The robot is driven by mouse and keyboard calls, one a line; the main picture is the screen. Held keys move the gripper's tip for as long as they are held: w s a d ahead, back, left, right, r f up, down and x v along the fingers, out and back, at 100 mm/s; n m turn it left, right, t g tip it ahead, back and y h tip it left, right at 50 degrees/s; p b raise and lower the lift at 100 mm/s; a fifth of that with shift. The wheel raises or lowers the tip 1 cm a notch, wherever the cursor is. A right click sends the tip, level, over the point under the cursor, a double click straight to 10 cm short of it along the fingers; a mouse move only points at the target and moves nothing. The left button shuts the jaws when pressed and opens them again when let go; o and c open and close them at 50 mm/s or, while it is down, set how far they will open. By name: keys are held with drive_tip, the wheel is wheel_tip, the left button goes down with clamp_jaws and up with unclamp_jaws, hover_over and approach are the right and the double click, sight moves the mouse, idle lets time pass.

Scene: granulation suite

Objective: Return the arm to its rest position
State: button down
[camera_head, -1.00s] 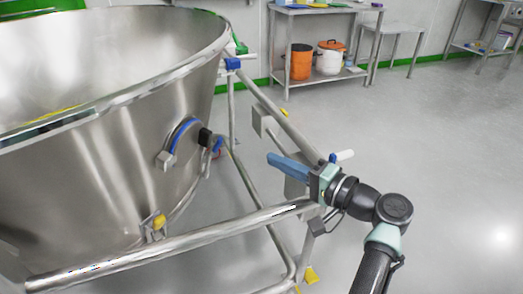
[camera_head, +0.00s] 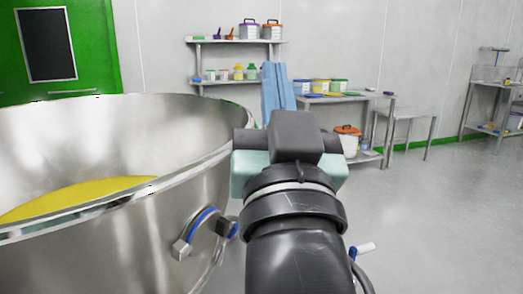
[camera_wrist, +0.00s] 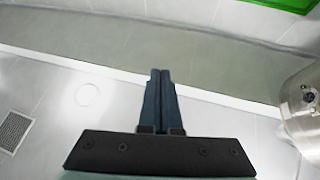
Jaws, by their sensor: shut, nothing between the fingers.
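My gripper (camera_head: 278,88) is raised in front of the head camera, with its blue fingers pointing up and away. In the wrist view, the two dark fingers (camera_wrist: 160,100) lie side by side, shut and empty. They point over bare grey floor and a pale wall edge. My wrist and forearm fill the lower middle of the head view and hide part of the floor and the table behind.
A large steel bowl (camera_head: 190,190) with yellow material (camera_head: 80,195) inside stands close on the left. A wall shelf (camera_head: 235,41) and a steel table (camera_head: 375,100) with tubs stand at the back. An orange-lidded bucket (camera_head: 347,143) sits below. The floor on the right (camera_head: 440,220) is clear.

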drive_tip(key=s+a+r+t+h, duration=0.1)
drive_tip(key=s+a+r+t, duration=0.15)
drive_tip(key=s+r, duration=0.55)
wheel_tip(320, 180, up, 35)
drive_tip(key=d+p, duration=0.1)
drive_tip(key=p, duration=3.6)
drive_tip(key=shift+s+f+n+t, duration=0.15)
drive_tip(key=shift+s+n+t, duration=0.15)
drive_tip(key=shift+t, duration=0.05)
